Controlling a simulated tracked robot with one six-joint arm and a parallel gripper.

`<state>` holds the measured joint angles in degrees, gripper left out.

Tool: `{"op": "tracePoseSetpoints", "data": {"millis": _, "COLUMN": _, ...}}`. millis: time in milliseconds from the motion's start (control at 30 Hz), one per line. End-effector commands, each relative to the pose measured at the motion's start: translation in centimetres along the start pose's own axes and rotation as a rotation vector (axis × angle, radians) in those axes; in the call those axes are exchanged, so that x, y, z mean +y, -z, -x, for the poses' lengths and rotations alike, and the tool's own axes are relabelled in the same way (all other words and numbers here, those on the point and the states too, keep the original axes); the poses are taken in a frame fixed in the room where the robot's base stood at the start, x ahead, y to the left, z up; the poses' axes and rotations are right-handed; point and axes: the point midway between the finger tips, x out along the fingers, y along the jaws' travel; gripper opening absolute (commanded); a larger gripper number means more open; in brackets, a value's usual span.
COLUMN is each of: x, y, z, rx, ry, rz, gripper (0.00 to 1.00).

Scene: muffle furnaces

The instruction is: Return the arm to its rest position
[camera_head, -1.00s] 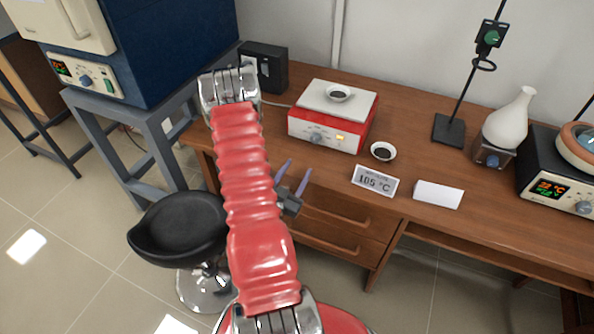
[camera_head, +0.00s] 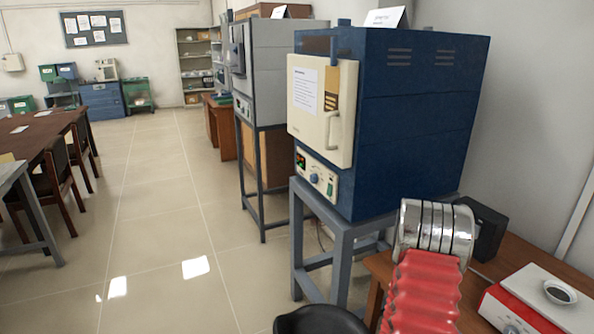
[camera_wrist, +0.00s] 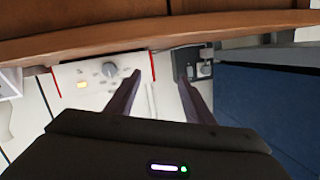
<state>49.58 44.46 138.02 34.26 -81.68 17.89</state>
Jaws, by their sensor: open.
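My arm shows in the head view as a red ribbed sleeve (camera_head: 424,292) with a shiny metal joint (camera_head: 434,230) at the lower right, in front of the wooden bench. My gripper is out of the head view. In the wrist view my gripper (camera_wrist: 160,76) is open, its two dark fingers apart with nothing between them. Beyond the fingers are the front of the red and white hotplate (camera_wrist: 100,78) and a small black box (camera_wrist: 193,64). The rest of the arm is cut off by the frame.
A blue muffle furnace (camera_head: 415,120) with a shut cream door stands on a grey stand (camera_head: 345,240) left of the bench. The hotplate (camera_head: 505,312) bears a small dish (camera_head: 560,291). A black stool (camera_head: 318,321) is at the bottom edge. Open tiled floor (camera_head: 165,220) lies to the left.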

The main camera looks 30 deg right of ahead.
Motion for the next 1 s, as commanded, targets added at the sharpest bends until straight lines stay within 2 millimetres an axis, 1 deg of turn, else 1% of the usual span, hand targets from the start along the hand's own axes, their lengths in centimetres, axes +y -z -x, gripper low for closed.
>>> {"op": "tracePoseSetpoints", "data": {"millis": 33, "x": -1.9, "y": 0.3, "z": 0.3, "rx": -0.028, "ry": 0.030, "rz": -0.007, "gripper": 0.48}}
{"op": "tracePoseSetpoints", "data": {"millis": 100, "x": -4.2, "y": 0.3, "z": 0.8, "rx": -0.074, "ry": 0.067, "rz": -0.011, "gripper": 0.48}}
{"op": "tracePoseSetpoints", "data": {"millis": 267, "x": -9.4, "y": 0.3, "z": 2.7, "rx": -0.180, "ry": 0.154, "rz": -0.008, "gripper": 0.48}}
{"op": "tracePoseSetpoints", "data": {"millis": 400, "x": -13.6, "y": 0.4, "z": 5.0, "rx": -0.271, "ry": 0.234, "rz": 0.007, "gripper": 0.48}}
{"op": "tracePoseSetpoints", "data": {"millis": 467, "x": -15.3, "y": 0.5, "z": 6.2, "rx": -0.310, "ry": 0.269, "rz": 0.018, "gripper": 0.48}}
{"op": "tracePoseSetpoints", "data": {"millis": 500, "x": -16.5, "y": 0.6, "z": 7.1, "rx": -0.335, "ry": 0.294, "rz": 0.027, "gripper": 0.48}}
{"op": "tracePoseSetpoints", "data": {"millis": 567, "x": -18.0, "y": 0.7, "z": 8.5, "rx": -0.372, "ry": 0.328, "rz": 0.041, "gripper": 0.48}}
{"op": "tracePoseSetpoints", "data": {"millis": 600, "x": -19.1, "y": 0.8, "z": 9.5, "rx": -0.396, "ry": 0.353, "rz": 0.051, "gripper": 0.48}}
{"op": "tracePoseSetpoints", "data": {"millis": 700, "x": -21.4, "y": 1.1, "z": 12.1, "rx": -0.455, "ry": 0.413, "rz": 0.081, "gripper": 0.48}}
{"op": "tracePoseSetpoints", "data": {"millis": 867, "x": -24.5, "y": 1.7, "z": 16.7, "rx": -0.544, "ry": 0.511, "rz": 0.142, "gripper": 0.48}}
{"op": "tracePoseSetpoints", "data": {"millis": 1000, "x": -26.5, "y": 2.3, "z": 21.1, "rx": -0.615, "ry": 0.595, "rz": 0.206, "gripper": 0.48}}
